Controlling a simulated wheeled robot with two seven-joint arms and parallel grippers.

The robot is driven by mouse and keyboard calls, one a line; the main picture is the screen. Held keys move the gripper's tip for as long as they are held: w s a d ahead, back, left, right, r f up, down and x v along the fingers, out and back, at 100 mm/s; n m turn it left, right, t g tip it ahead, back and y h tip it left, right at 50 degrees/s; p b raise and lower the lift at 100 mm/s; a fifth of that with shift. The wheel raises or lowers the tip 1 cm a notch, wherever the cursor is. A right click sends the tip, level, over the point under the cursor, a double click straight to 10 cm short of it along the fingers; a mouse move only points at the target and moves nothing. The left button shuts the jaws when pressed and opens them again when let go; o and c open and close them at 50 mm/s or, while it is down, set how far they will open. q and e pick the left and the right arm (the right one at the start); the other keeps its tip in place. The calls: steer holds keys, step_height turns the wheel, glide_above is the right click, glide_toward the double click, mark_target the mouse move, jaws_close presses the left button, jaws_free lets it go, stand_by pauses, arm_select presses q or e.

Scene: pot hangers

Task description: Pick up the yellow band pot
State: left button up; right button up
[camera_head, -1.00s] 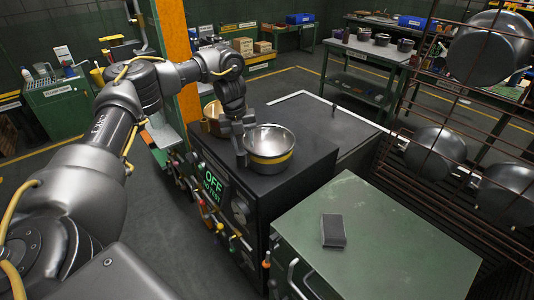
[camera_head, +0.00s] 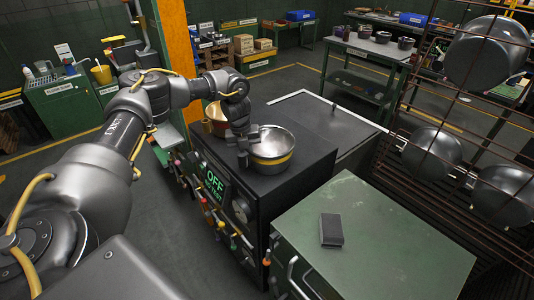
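The yellow band pot (camera_head: 273,150) is a silver pot with a yellow stripe round its side. It stands upright on the black stove-like machine (camera_head: 268,184). My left gripper (camera_head: 243,157) points down at the pot's left side, with its fingers close to the rim. The fingers are small and dark here, and I cannot tell whether they touch the pot or are closed on it. My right gripper is not in view.
A copper-coloured pot (camera_head: 215,117) stands behind my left gripper. A green cabinet (camera_head: 375,240) with a dark block (camera_head: 331,229) on top is at the front right. A rack (camera_head: 425,120) with hanging dark pots fills the right side.

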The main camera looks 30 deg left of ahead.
arm_select(q)
jaws_close()
stand_by(0.9)
stand_by(0.4)
steer(key=shift+w+r+b, duration=0.1)
steer(key=shift+r+b, duration=0.35)
steer(key=s+a+r, duration=0.7)
steer(key=s+r, duration=0.5)
